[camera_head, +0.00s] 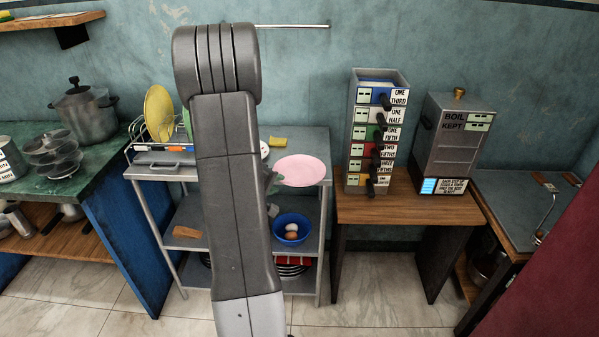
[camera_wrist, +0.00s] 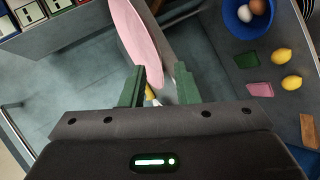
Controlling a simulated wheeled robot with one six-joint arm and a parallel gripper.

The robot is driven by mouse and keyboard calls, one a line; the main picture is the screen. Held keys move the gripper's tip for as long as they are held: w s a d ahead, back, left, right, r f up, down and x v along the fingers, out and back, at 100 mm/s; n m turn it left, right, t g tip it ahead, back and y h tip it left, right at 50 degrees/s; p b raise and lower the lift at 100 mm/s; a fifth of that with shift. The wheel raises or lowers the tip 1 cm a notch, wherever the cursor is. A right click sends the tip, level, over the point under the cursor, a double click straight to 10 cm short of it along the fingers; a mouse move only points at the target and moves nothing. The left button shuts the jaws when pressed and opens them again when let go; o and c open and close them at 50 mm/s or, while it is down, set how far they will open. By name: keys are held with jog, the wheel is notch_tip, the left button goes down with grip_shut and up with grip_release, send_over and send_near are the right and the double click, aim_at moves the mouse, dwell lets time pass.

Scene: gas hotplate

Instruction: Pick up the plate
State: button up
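In the wrist view the pink plate (camera_wrist: 138,42) runs from the top towards the gap between my fingers. My gripper (camera_wrist: 160,87) has two green fingers, set apart with a gap between them. In the head view my arm hides most of the gripper; a bit of green shows at the plate's left edge.
A yellow plate (camera_head: 159,113) stands in a dish rack at the table's left. A yellow sponge (camera_head: 278,142) lies behind the pink plate. On the shelf below is a blue bowl (camera_head: 291,229) with eggs. A stack of labelled dispensers (camera_head: 376,133) stands to the right.

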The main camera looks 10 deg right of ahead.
jog(key=x, duration=0.3)
grip_shut()
dwell(0.3)
notch_tip(320, 180, up, 10)
jog(key=shift+p, duration=0.4)
